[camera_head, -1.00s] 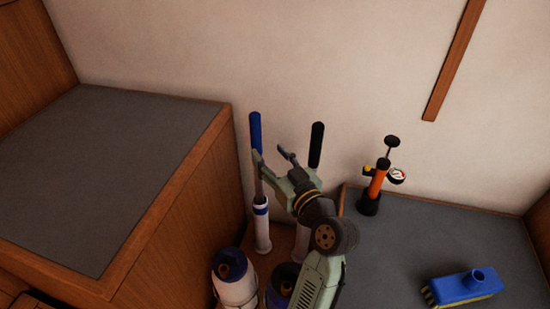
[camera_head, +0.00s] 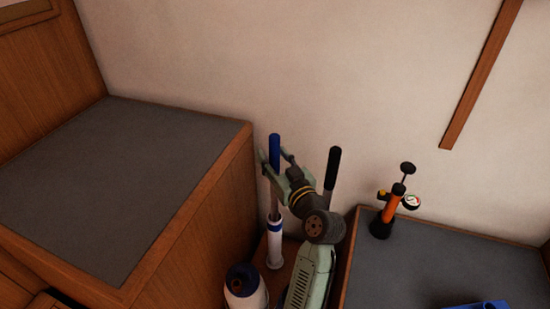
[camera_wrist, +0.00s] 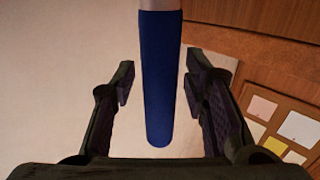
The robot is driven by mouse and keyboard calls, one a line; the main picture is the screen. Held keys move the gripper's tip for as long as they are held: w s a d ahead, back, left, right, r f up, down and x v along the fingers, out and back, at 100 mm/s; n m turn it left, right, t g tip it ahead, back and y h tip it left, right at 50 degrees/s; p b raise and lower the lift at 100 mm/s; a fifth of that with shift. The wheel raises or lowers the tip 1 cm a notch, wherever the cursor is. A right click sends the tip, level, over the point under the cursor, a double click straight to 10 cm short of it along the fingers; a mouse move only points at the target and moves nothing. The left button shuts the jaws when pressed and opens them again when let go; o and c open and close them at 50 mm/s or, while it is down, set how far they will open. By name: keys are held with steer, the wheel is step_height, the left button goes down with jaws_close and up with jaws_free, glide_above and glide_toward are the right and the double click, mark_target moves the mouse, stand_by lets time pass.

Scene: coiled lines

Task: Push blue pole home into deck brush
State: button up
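The blue pole (camera_head: 274,150) stands upright in a white holder (camera_head: 275,245) with a blue band, beside the grey-topped locker. My gripper (camera_head: 273,158) is at the pole's blue grip, with its fingers on either side. In the wrist view the blue pole (camera_wrist: 158,80) lies between my open fingers (camera_wrist: 160,88), with a gap on both sides. The blue deck brush (camera_head: 478,306) shows only as a sliver at the bottom right edge of the head view; its socket is out of frame.
A black-gripped pole (camera_head: 332,170) stands close to the right of my gripper. An orange pump (camera_head: 388,208) with a gauge stands on the right grey surface (camera_head: 420,265). A white and blue container (camera_head: 245,288) is below. The left locker top (camera_head: 130,180) is clear.

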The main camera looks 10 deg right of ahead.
mark_target(277, 141)
jaws_close()
steer(key=shift+c, duration=1.9)
jaws_free()
jaws_close()
step_height(277, 141, up, 7)
steer(key=p, duration=0.4)
steer(key=shift+f, duration=0.2)
step_height(277, 141, up, 25)
steer(key=shift+r, duration=0.15)
